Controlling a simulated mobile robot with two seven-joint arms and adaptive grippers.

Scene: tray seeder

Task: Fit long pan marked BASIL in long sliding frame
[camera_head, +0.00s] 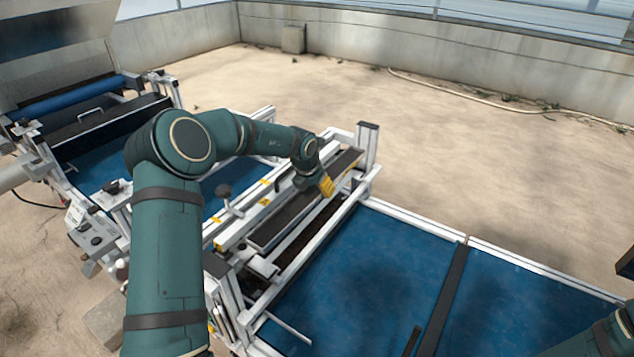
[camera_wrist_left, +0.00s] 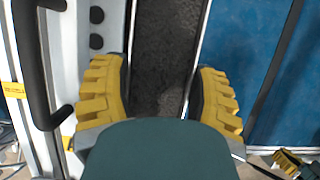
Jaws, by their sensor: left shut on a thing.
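A long narrow pan (camera_head: 284,221) filled with dark soil lies lengthwise in the white metal framework of the seeder. No BASIL marking is legible. My left gripper (camera_head: 325,185) is over the pan towards its far end. In the left wrist view, its yellow ribbed fingers (camera_wrist_left: 160,92) straddle the pan (camera_wrist_left: 163,50), one against each long side, shut on it. The long sliding frame (camera_head: 327,234) seems to be the white rails around the pan; whether the pan is seated there I cannot tell. A yellow ribbed tip, apparently of my right gripper (camera_wrist_left: 292,163), shows at the lower right.
A blue bed (camera_head: 360,260) with a dark crossbar (camera_head: 442,300) extends to the right. A post (camera_head: 367,147) rises at the frame's far end. A hopper with a blue roller (camera_head: 65,103) is at left.

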